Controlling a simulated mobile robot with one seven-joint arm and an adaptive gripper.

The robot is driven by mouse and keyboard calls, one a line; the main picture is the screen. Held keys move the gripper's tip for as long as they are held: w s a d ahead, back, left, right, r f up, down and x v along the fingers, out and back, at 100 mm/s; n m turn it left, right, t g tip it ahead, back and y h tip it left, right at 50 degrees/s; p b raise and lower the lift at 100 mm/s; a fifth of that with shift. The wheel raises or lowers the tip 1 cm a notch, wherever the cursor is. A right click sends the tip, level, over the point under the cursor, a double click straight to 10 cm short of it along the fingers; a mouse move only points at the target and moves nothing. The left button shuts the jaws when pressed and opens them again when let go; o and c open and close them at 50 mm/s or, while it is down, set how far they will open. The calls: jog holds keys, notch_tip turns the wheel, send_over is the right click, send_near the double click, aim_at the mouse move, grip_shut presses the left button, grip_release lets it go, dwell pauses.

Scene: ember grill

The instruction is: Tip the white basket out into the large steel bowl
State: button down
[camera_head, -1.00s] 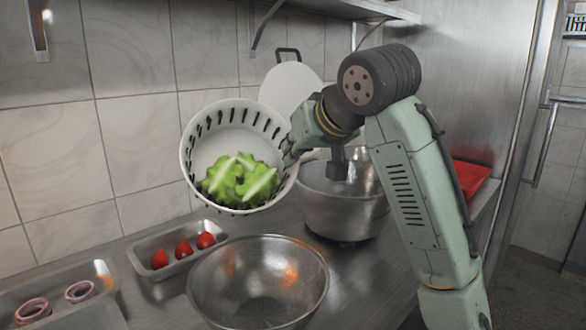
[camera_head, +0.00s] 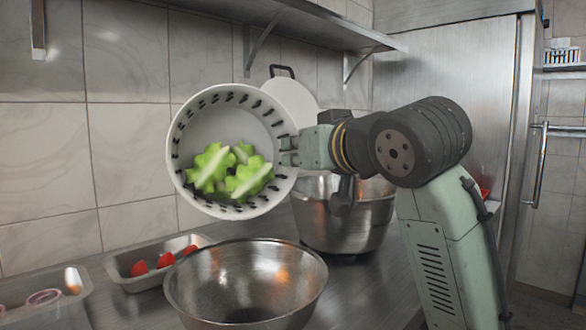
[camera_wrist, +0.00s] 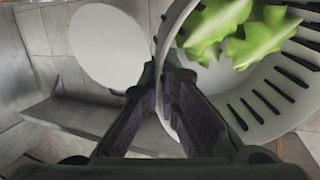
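The white basket (camera_head: 190,120) is held in the air, tilted with its opening toward the head camera. Several green lettuce-like pieces (camera_head: 232,172) lie inside, low against its wall. My gripper (camera_head: 291,152) is shut on the basket's right rim; the wrist view shows its fingers (camera_wrist: 172,88) on either side of the basket wall (camera_wrist: 235,110), with the green pieces (camera_wrist: 235,32) beyond. The large steel bowl (camera_head: 247,285) stands on the counter in front, below the basket. It looks empty, with reflections inside.
A second steel vessel (camera_head: 345,222) stands behind the bowl to the right. A steel tray (camera_head: 130,282) with red pieces (camera_head: 165,260) and another tray (camera_head: 60,312) with pinkish rings are at left. A white round board (camera_head: 292,100) leans on the wall, below a shelf (camera_head: 290,20).

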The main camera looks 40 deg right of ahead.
jog(key=s+a+f+n+t+b, duration=0.1)
jog(key=s+t+b, duration=0.3)
jog(key=b, duration=0.5)
jog(key=s+a+f+n+t+h+b, duration=0.1)
jog(key=s+a+f+t+b, duration=0.1)
jog(key=t+b, duration=0.5)
jog(key=shift+s+f+b, duration=0.6)
jog(key=shift+s+b, duration=0.25)
jog(key=shift+s, duration=0.35)
jog(key=shift+r, duration=0.15)
